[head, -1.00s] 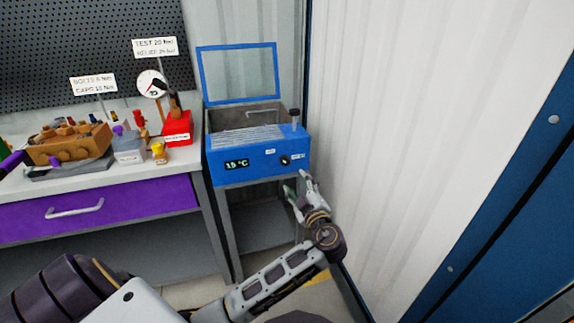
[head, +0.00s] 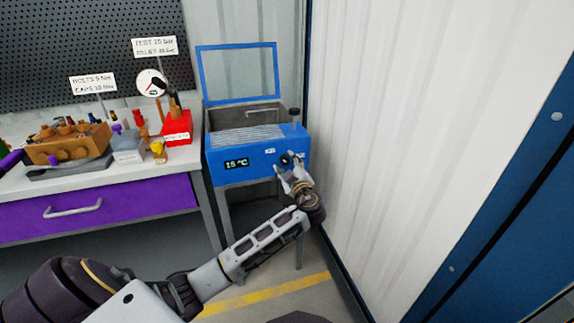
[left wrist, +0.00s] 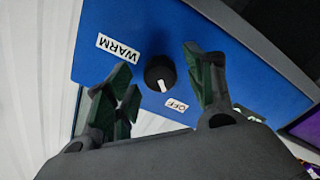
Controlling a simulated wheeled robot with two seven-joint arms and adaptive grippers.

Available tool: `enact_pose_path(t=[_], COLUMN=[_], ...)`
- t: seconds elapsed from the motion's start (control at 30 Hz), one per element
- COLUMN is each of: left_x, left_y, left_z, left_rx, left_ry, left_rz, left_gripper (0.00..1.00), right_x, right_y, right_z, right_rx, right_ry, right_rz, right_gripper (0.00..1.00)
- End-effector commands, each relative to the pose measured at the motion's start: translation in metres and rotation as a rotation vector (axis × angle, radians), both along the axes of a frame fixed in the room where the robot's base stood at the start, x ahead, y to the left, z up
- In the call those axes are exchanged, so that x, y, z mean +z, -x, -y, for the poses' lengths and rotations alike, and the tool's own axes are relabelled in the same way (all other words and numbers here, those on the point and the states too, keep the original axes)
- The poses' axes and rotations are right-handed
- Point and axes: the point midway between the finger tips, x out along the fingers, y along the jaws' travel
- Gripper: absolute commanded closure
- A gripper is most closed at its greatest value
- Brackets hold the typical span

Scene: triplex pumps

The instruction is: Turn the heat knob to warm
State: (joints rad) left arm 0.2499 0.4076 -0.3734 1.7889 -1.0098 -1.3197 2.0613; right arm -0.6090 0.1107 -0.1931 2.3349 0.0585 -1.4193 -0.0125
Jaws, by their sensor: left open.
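The heat knob (left wrist: 160,73) is black and round with a white pointer mark, on the blue front of the heating bath (head: 238,162). In the left wrist view a WARM label (left wrist: 118,47) and an OFF label (left wrist: 177,105) flank it. The pointer is turned toward the OFF side. The knob also shows in the head view (head: 285,159), just beyond my fingertips. My left gripper (head: 290,170) is open in front of the panel. In the left wrist view its green-padded fingers (left wrist: 158,85) stand on either side of the knob, apart from it. My right gripper is not in view.
The bath's display (head: 236,163) reads 15 °C and its blue-framed lid (head: 238,102) stands open. A white corrugated wall (head: 390,150) is close on the right. On the left a workbench with a purple drawer (head: 100,213) holds a pump (head: 65,145) and a red box (head: 177,128).

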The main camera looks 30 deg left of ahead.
Motion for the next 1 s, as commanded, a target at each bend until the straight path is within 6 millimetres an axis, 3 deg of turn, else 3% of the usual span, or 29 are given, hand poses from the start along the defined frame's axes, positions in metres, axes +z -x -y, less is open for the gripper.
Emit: enact_pose_path(t=[0.47, 0.8, 1.0], left_x=[0.0006, 0.0006, 0.0001], left_y=[-0.0053, -0.0051, -0.0051], left_z=[-0.0063, -0.0060, -0.0059], left_rx=[0.000, 0.000, 0.000], left_ry=[0.001, 0.001, -0.001], left_rz=[0.001, 0.001, -0.002], left_gripper=[0.47, 0.91, 0.91], right_x=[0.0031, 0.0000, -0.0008], right_y=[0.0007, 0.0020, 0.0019], right_z=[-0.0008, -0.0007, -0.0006], right_rx=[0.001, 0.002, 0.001], right_ry=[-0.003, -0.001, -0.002], right_rz=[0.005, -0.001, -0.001], right_gripper=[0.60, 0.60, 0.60])
